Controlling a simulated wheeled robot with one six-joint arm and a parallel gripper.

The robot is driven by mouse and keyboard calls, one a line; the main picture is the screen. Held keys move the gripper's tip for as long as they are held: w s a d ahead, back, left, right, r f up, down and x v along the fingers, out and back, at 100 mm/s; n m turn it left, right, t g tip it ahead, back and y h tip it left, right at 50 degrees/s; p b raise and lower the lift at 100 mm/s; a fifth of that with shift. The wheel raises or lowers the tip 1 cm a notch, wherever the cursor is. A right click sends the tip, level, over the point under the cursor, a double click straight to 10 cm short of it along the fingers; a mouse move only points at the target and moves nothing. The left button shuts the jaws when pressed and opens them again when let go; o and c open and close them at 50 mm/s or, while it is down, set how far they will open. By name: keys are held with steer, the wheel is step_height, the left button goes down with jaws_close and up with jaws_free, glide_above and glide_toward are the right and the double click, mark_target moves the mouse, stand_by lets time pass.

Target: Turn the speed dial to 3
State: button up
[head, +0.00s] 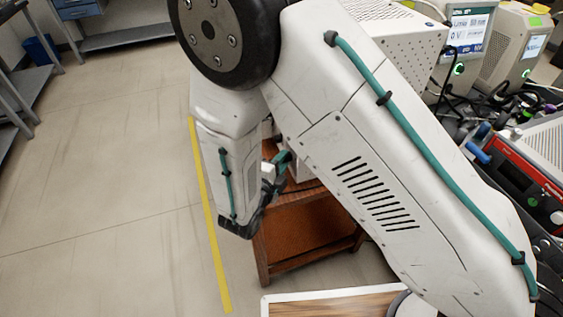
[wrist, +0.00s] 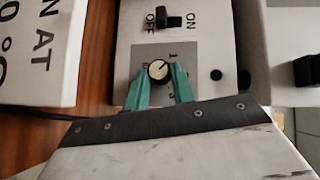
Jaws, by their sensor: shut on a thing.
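The speed dial (wrist: 158,69) is a small round light-coloured knob with a dark pointer line, on a grey patch of a white panel (wrist: 202,53). The pointer slants toward the upper right in the wrist view. The teal fingers of my gripper (wrist: 159,77) stand on both sides of the dial and are shut on it. A "1" shows above right of the dial; the other marks are partly hidden by the fingers. In the head view my arm hides the dial and panel, and only part of my gripper (head: 281,163) shows.
A black ON/OFF switch (wrist: 173,21) sits above the dial. A white lettered box (wrist: 40,50) stands to the left on a brown wooden table (wrist: 97,60). A dark round hole (wrist: 216,75) is right of the dial. Instruments (head: 470,40) crowd the right of the head view.

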stand_by(0.9)
steer(key=o, duration=1)
steer(key=shift+v, duration=3.9)
